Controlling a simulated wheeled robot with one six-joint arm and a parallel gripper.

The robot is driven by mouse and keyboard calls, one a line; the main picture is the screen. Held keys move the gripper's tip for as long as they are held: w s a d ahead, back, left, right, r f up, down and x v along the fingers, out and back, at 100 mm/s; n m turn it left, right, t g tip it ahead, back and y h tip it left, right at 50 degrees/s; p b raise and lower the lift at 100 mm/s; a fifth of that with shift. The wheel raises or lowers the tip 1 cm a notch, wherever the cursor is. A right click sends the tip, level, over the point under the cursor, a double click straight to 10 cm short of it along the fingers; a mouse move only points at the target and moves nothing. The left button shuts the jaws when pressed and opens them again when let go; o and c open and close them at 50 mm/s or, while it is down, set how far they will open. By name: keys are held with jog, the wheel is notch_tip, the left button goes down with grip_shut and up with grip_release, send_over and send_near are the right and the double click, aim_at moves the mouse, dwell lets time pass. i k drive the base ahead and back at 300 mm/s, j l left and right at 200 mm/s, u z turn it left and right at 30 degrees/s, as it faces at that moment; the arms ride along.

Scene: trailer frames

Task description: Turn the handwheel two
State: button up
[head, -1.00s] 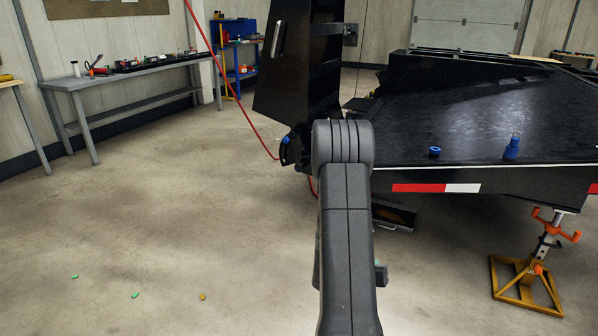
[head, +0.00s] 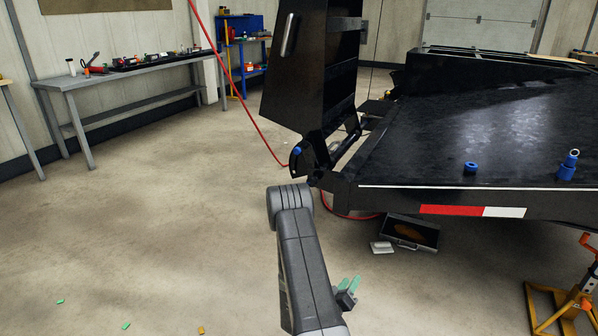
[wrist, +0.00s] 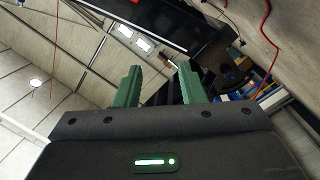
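My gripper (head: 349,287) hangs low over the floor in front of the trailer, at the end of my grey arm. In the wrist view its two green fingers (wrist: 160,84) stand apart with nothing between them. I cannot make out a clear handwheel. An orange and yellow jack stand (head: 578,300) is cut off by the right edge of the head view, to the right of my gripper and apart from it. Its orange top (head: 588,241) shows only in part. A blue knob (head: 297,151) sits at the ramp hinge, beyond my arm.
The black trailer deck (head: 430,145) fills the right, with a blue ring (head: 471,167) and a blue fitting (head: 568,166) on it. The ramp (head: 310,80) stands raised. An open case (head: 411,232) lies below the deck edge. Floor at left is mostly clear, with small scraps.

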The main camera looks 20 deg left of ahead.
aim_at(311, 181)
jog(key=i+j, duration=0.35)
jog(key=i, duration=0.15)
jog(key=i+j+u, duration=0.15)
jog(key=i+j, duration=0.2)
jog(key=i, duration=0.15)
jog(key=i+j, duration=0.25)
jog(key=i, duration=0.3)
jog(key=j+u, duration=0.05)
